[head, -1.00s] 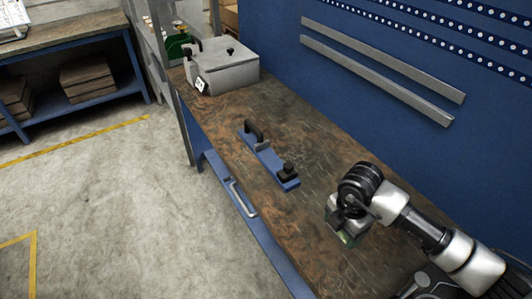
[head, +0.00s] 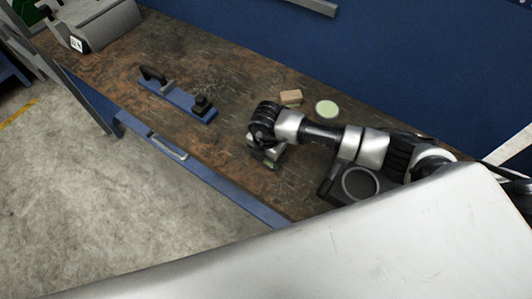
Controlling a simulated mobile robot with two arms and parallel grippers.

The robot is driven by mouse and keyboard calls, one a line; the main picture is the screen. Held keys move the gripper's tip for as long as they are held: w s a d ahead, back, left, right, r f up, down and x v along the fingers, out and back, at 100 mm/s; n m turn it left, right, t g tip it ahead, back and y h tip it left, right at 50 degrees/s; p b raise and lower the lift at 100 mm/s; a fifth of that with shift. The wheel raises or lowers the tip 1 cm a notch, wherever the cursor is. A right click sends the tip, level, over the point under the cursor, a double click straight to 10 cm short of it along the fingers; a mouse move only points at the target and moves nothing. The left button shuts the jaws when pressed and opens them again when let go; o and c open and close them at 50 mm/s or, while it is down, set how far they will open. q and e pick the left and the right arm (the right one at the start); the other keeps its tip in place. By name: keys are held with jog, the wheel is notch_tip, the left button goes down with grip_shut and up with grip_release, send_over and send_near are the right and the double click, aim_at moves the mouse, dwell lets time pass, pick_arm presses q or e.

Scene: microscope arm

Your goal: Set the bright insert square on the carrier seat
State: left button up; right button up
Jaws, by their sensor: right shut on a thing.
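My right gripper (head: 268,160) is low over the middle of the bench, to the right of the blue fixture. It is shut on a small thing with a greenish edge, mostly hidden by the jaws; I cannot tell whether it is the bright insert. A pale green disc (head: 327,109) lies flat on the bench behind the arm. A dark block with a grey ring on top (head: 340,187) stands partly under my right arm; I cannot tell whether it is the carrier seat. My left gripper is not in view.
A blue fixture (head: 178,97) with a black handle and black knob lies left of the gripper. A small tan block (head: 290,97) lies near the disc. A grey box (head: 103,22) stands at the far left. Bare bench (head: 220,72) lies between the fixture and the wall.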

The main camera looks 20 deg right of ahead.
jog(key=shift+f, duration=0.25)
jog(key=shift+f, duration=0.1)
jog(key=shift+f, duration=0.15)
jog(key=o, duration=1.3)
jog(key=r+b, duration=0.1)
jog(key=r, duration=0.2)
jog(key=r+b, duration=0.1)
jog(key=r, duration=0.2)
jog(key=r+b, duration=0.1)
jog(key=r, duration=0.3)
jog(key=shift+d, duration=0.25)
jog(key=shift+r, duration=0.45)
